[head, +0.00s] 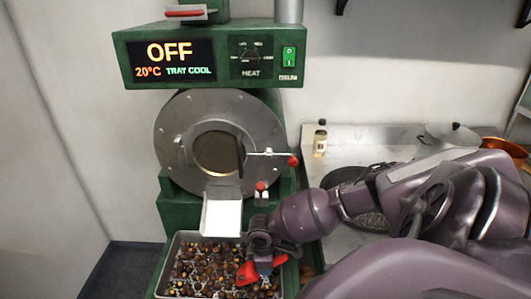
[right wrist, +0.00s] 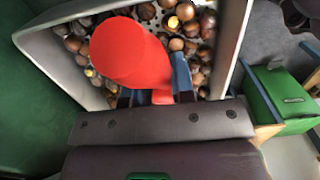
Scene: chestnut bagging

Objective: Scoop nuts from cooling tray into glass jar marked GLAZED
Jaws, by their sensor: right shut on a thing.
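The cooling tray (head: 166,272) is a grey metal tray below the roaster's chute, holding many brown nuts, some split and yellowish. Its rim (right wrist: 236,35) also shows in the right wrist view. My right gripper (head: 264,266) is low over the tray's right part, shut on a red scoop (head: 246,272). In the right wrist view the scoop (right wrist: 130,52) covers part of the nuts, with blue fingertips beside its handle. I cannot tell whether the scoop holds nuts. The jar marked GLAZED and my left gripper are not in view.
The green roaster (head: 187,39) stands behind the tray; its display reads OFF, 20°C, TRAY COOL. Its white chute (head: 222,216) overhangs the tray's back edge. A counter (head: 372,140) at right holds a small bottle (head: 320,138), a dark pan and pots. A green box (right wrist: 285,98) lies right of the tray.

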